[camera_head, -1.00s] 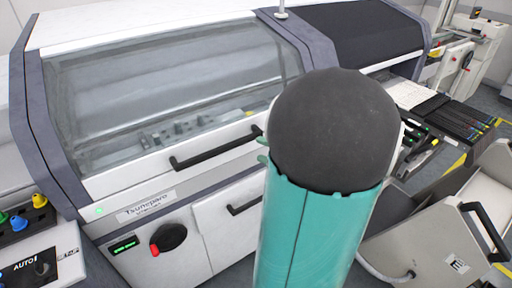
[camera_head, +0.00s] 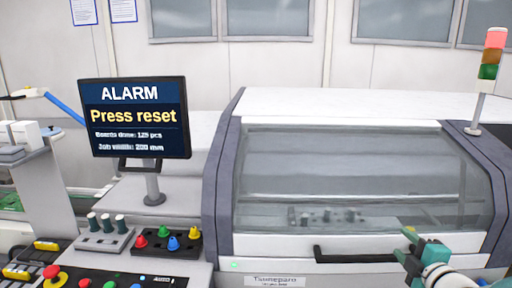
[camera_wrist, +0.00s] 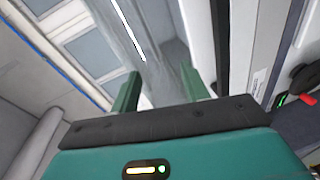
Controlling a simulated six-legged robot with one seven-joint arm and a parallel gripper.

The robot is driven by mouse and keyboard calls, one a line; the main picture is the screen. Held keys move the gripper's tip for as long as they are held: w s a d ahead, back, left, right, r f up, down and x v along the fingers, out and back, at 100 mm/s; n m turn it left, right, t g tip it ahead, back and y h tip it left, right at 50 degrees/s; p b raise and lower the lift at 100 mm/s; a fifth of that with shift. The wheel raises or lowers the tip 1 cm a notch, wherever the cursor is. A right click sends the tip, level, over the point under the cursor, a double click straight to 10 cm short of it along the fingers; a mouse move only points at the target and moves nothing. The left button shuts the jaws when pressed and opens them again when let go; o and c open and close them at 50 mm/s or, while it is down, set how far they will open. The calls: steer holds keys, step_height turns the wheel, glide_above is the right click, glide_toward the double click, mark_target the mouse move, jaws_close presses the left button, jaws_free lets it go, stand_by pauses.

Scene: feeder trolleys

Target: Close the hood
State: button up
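The hood (camera_head: 365,185) is a clear window in a white and grey frame on the machine, and it looks lowered over the machine. Its black bar handle (camera_head: 350,257) runs along the white lower panel. My gripper (camera_head: 404,243) is at the lower right of the head view, in front of the handle's right part, and appears apart from it. In the wrist view my gripper (camera_wrist: 160,88) has its two green fingers spread with nothing between them. A dark bar (camera_wrist: 221,40), probably the handle, lies to the right of the fingers.
A monitor (camera_head: 136,120) reading "ALARM Press reset" stands left of the machine. Below it are coloured knobs (camera_head: 167,240) and a control panel (camera_head: 130,278). A signal lamp (camera_head: 491,60) with its red top lit stands at the right.

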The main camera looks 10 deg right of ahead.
steer(key=w+a+r+m+g+h, duration=0.3)
steer(key=a+m, duration=0.2)
steer(key=m, duration=0.1)
steer(key=s+a+f+m+g+y, duration=0.1)
steer(key=s+a+m+g+y, duration=0.2)
steer(key=a, duration=0.6)
steer(key=s+a+f+m+g+y, duration=0.1)
steer(key=s+a+m+g, duration=0.1)
steer(key=s+a, duration=0.5)
steer(key=s+a+f+m+g+y, duration=0.2)
steer(key=a+m, duration=0.1)
steer(key=a, duration=0.8)
steer(key=m+t+y, duration=0.2)
steer(key=m+t, duration=1)
steer(key=m, duration=0.5)
glide_toward(373, 261)
steer(key=w, duration=0.3)
steer(key=w+a, duration=0.1)
steer(key=w, duration=0.6)
steer(key=shift+w+a+r, duration=0.1)
steer(key=shift+w+a, duration=0.05)
steer(key=shift+w, duration=0.25)
